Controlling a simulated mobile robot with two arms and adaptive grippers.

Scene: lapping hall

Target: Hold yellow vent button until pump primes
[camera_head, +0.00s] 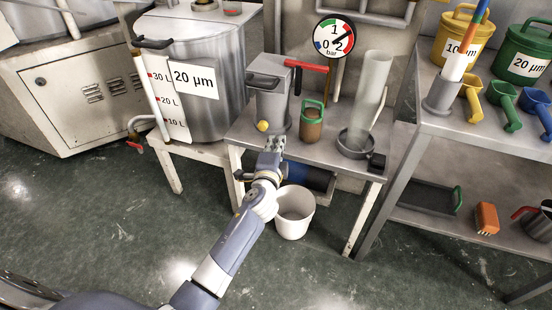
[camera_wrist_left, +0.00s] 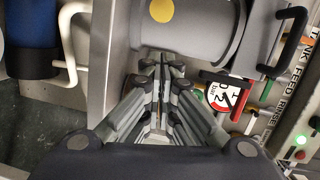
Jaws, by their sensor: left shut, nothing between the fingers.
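The yellow vent button (camera_head: 263,126) is a small round knob low on the front of the grey metal pump body (camera_head: 270,105) on the bench. In the left wrist view it is a yellow disc (camera_wrist_left: 161,10) at the top edge, partly cut off. My left gripper (camera_head: 274,143) is shut and empty, just below and right of the button in the head view. In the left wrist view its fingertips (camera_wrist_left: 161,62) are apart from the button in the picture. A round bar gauge (camera_head: 334,38) stands above the bench. My right gripper is not in view.
A green-topped brown container (camera_head: 311,122) and a clear cylinder (camera_head: 367,95) stand right of the pump. A large drum (camera_head: 205,85) is at left. A white bucket (camera_head: 295,212) is below the bench. A green lamp (camera_wrist_left: 299,140) glows on a panel.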

